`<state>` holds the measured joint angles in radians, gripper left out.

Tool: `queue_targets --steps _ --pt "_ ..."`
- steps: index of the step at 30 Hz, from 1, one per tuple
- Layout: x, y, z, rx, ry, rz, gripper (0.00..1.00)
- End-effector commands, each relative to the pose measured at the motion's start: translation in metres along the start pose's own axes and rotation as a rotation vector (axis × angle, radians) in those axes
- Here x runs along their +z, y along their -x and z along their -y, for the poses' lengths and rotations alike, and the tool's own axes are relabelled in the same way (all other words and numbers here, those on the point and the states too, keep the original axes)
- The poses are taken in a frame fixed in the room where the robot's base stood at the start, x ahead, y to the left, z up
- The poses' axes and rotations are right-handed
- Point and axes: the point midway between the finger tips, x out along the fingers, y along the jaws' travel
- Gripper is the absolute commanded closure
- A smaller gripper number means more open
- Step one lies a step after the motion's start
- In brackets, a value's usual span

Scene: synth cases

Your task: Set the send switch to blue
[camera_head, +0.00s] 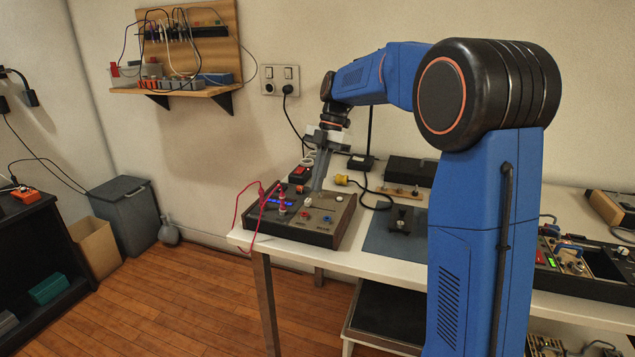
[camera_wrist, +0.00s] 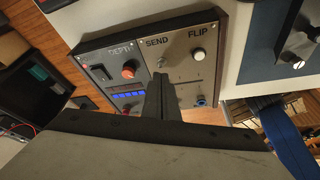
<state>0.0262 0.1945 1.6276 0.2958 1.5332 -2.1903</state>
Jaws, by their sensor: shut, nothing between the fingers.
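The control box (camera_head: 325,235) sits on the left end of the white table, with a grey panel on top. In the wrist view its panel (camera_wrist: 180,45) carries the labels SEND and FLIP. The send switch (camera_wrist: 161,63) is a small metal lever below the word SEND; its setting and any colour marks cannot be read. My gripper (camera_wrist: 160,76) is shut and empty, its fingertips appearing just below the lever. Whether they touch it I cannot tell. In the head view my gripper (camera_head: 318,188) points down at the box's far side.
Near the switch are a white button (camera_wrist: 198,54), a red knob (camera_wrist: 128,69), a blue lit display (camera_wrist: 126,94) and a blue socket (camera_wrist: 201,100). Red leads (camera_head: 251,212) hang over the box's left side. A blue-grey mat (camera_head: 385,236) lies to its right.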

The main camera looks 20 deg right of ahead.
Motion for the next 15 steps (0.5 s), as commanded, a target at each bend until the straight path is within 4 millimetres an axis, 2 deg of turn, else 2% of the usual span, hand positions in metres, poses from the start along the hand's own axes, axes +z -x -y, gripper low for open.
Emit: queue_targets --steps 15 --pt "-0.005 0.014 0.000 0.000 0.000 0.001 1.00"
